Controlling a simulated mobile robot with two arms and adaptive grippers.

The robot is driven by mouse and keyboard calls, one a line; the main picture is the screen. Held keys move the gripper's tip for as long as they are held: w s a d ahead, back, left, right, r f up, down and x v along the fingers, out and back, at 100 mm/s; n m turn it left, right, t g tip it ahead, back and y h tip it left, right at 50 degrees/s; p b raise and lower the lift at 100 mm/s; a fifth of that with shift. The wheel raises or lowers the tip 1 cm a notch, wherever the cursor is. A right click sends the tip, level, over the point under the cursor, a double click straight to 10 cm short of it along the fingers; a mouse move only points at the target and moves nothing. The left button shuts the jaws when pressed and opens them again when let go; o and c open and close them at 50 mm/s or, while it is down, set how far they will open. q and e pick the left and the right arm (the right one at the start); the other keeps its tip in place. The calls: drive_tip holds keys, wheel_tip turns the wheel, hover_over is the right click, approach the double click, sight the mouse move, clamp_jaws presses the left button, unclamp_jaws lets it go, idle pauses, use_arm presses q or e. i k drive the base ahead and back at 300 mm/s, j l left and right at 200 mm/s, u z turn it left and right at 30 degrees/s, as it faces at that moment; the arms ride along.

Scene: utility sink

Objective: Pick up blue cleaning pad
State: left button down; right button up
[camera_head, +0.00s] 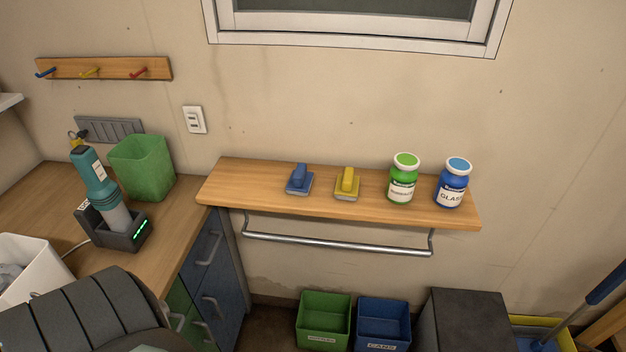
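The blue cleaning pad (300,181) lies on the wooden wall shelf (240,188), left of the shelf's middle. Neither of my grippers is in view, and nothing touches the blue pad.
A green-capped jar (403,180) and a blue-capped jar (452,183) stand on the shelf's right part. A metal rail (340,244) hangs below. A green bin (142,168) and a docked teal device (100,185) stand on the left counter. The shelf's left end is clear.

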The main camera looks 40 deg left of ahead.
sight(299, 183)
drive_tip(key=u, duration=1.35)
